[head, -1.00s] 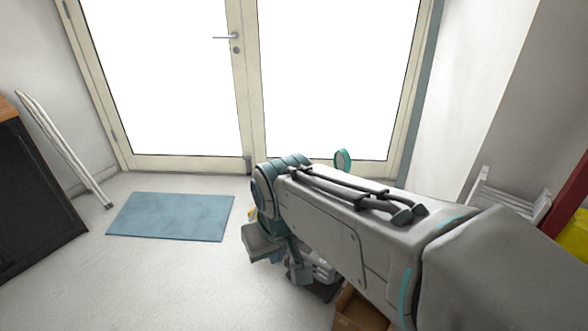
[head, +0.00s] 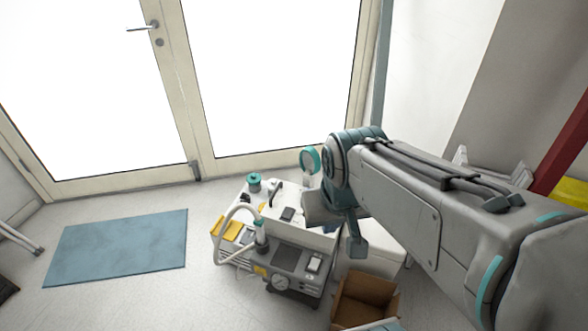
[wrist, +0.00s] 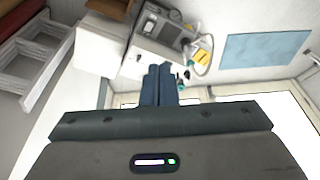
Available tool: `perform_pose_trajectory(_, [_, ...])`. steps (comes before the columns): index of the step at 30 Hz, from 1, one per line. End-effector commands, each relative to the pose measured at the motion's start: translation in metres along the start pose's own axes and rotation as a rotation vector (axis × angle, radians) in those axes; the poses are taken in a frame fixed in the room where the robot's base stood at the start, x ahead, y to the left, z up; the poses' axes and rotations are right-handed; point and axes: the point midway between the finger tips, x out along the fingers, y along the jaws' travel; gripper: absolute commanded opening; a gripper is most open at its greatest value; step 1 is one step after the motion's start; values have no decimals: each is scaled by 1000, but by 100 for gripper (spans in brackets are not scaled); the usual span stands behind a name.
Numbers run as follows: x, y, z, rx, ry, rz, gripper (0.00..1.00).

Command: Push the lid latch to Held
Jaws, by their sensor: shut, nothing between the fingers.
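A white and grey compressor unit (head: 278,262) stands on the floor in front of the glass doors, with a pale hose, a gauge on its front and small parts on top. The wrist view shows it too (wrist: 160,32), beyond my fingertips. I cannot pick out the lid latch or its Held mark; at this size the small parts on top are unclear. My gripper (wrist: 159,70) has its two dark blue fingers together and empty. In the head view my gripper (head: 356,246) hangs in front of the right side of the unit, partly hidden by my arm.
An open cardboard box (head: 365,299) stands right of the unit. A blue mat (head: 117,247) lies to the left. The floor between mat and unit is clear.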

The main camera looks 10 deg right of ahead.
Motion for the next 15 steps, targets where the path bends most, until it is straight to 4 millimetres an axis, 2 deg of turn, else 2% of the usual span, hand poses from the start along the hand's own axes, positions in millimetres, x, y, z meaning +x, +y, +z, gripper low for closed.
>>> perform_pose_trajectory(10, [1,0,0,1,0,1,0])
perform_pose_trajectory(15, [17,1,-16,25,-2,17,0])
